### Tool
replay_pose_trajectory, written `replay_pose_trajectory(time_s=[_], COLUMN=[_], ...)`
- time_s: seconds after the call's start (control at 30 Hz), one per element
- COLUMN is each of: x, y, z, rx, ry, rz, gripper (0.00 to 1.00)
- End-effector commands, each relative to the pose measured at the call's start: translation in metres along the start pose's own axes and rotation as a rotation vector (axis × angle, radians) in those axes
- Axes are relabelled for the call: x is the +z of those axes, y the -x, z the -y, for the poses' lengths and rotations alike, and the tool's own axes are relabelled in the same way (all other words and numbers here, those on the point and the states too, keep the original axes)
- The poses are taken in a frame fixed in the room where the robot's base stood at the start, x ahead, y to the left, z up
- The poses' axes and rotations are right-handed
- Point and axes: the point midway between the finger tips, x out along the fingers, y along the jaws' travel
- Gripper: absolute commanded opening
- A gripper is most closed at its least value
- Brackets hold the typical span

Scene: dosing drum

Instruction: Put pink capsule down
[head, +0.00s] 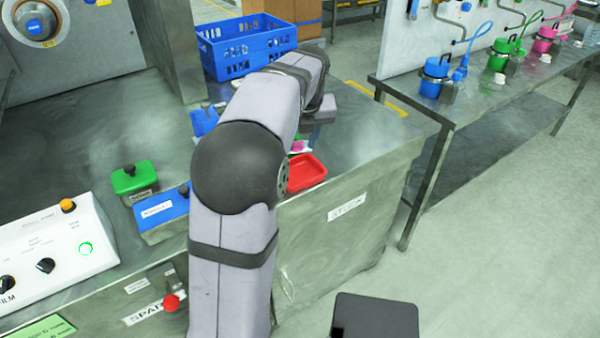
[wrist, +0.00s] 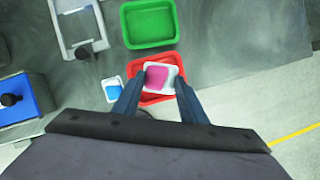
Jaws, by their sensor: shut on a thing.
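The pink capsule (wrist: 158,78) is a small white cup with a pink face, seen in the wrist view between my two finger tips. My gripper (wrist: 161,95) is shut on it. The capsule overlaps the red tray (wrist: 145,97) in the wrist view; I cannot tell whether it touches the tray or hangs above it. In the head view the red tray (head: 306,174) sits at the bench's front edge, and a bit of pink (head: 299,147) shows just behind it. My arm hides most of my gripper there.
A green tray (wrist: 149,22) lies beyond the red one, and a blue capsule (wrist: 113,89) stands left of it. A blue-lidded box (wrist: 20,98) and a metal frame (wrist: 77,27) are further left. A blue crate (head: 248,50) stands at the back. Bare bench lies to the right.

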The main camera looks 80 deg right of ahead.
Motion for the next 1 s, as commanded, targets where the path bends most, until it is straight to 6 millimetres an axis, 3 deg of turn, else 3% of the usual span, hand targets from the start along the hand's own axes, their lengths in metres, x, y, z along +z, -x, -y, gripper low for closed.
replay_pose_trajectory(time_s=[0.3,0.57,1.0], x=[-0.019,-0.021,-0.035], y=[-0.043,-0.05,-0.084], z=[-0.001,-0.001,-0.001], rx=[0.001,0.001,0.0], ry=[0.0,0.0,0.001], rz=[-0.003,-0.001,-0.002], gripper=[0.14,0.14,0.14])
